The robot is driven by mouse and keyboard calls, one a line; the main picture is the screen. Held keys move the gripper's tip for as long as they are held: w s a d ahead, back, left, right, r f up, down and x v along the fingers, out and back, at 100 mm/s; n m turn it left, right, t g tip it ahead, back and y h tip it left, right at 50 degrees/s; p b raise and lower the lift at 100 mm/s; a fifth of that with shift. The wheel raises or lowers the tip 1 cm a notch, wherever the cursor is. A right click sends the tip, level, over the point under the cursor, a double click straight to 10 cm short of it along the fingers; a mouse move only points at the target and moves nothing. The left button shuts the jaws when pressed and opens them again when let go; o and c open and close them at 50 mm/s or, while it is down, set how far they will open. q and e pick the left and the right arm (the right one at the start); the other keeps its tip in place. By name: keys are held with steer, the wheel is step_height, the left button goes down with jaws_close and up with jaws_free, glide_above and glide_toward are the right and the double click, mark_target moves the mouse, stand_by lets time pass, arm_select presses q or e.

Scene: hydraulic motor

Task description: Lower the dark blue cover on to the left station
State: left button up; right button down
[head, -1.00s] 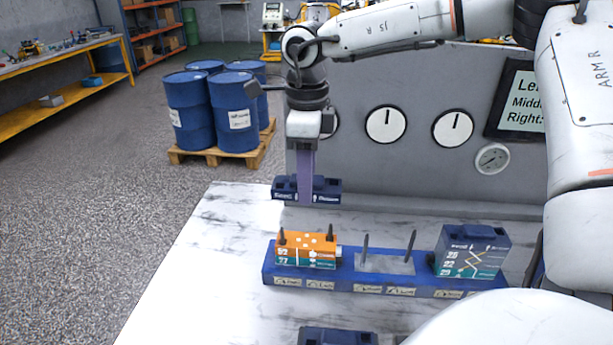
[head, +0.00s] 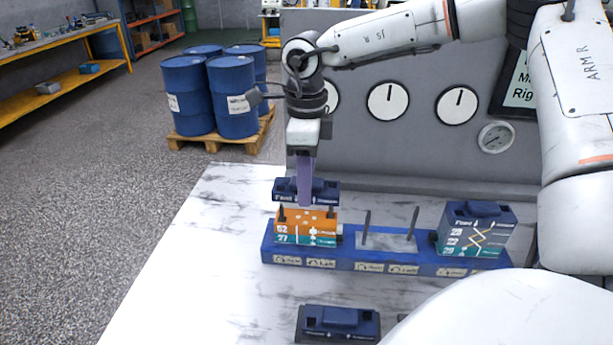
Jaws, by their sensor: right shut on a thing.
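My right gripper (head: 305,185) points down and is shut on the dark blue cover (head: 328,192). The cover is just above the orange and teal block (head: 318,228) at the left station of the blue base (head: 388,262). In the picture the cover's lower edge meets the tops of the two dark pins on that block; I cannot tell whether they touch. The cover looks roughly level. My left gripper is not in view.
The middle station (head: 372,240) has a bare grey plate with two upright pins. The right station holds a block with a dark blue cover on top (head: 478,214). Another dark blue cover (head: 338,322) lies at the table's front. A grey panel with dials (head: 388,103) stands behind.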

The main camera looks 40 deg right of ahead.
mark_target(307, 217)
steer(key=shift+f+b, duration=1.5)
steer(key=shift+f, duration=0.15)
steer(key=shift+f+b, duration=0.5)
steer(key=shift+b, duration=0.05)
steer(key=shift+f, duration=0.25)
steer(key=shift+f+b, duration=0.15)
steer(key=shift+b, duration=0.3)
steer(key=shift+f+b, duration=0.45)
steer(key=c, duration=1.2)
jaws_free()
steer(key=shift+o, duration=1)
